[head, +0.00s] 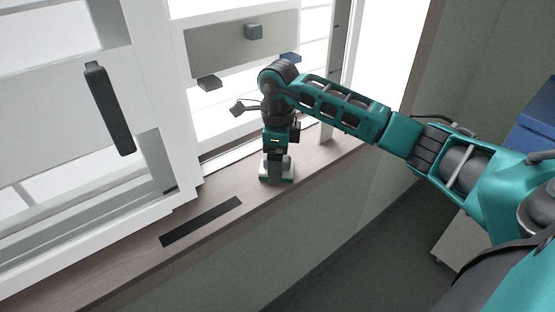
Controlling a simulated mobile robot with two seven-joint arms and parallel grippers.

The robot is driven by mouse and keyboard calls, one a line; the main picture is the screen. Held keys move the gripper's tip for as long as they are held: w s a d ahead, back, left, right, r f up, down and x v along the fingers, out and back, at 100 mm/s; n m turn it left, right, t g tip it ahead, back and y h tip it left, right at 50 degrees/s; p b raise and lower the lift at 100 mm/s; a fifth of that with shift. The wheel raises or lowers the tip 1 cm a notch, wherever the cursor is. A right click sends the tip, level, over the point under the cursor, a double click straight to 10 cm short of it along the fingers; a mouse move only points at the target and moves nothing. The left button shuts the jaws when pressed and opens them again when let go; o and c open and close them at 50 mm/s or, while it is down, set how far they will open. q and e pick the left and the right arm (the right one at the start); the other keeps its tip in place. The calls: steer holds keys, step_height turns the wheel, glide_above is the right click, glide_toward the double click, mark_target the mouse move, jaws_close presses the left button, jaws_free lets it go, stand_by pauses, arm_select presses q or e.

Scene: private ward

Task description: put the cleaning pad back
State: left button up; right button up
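My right arm reaches in from the right, and its gripper (277,164) points down at the window sill. Directly below the fingers is a small flat pad (278,180) with a pale lower edge and a darker top, apparently the cleaning pad. It rests on or just above the sill; I cannot tell which. The fingers meet the pad's top, but they are too small to tell whether they grip it. A long black strip (200,222) lies bare on the sill to the lower left of the pad. My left gripper is out of view.
The brown sill (110,268) runs diagonally beneath a white-framed window. A dark handle (110,108) is on the left sash. A blue-topped cabinet (535,125) stands at the right. The sill's lower left is clear.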

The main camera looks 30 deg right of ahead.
arm_select(q)
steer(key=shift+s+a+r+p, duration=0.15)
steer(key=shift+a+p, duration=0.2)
steer(key=shift+p, duration=0.2)
arm_select(e)
step_height(320, 180, up, 12)
steer(key=shift+f, duration=0.15)
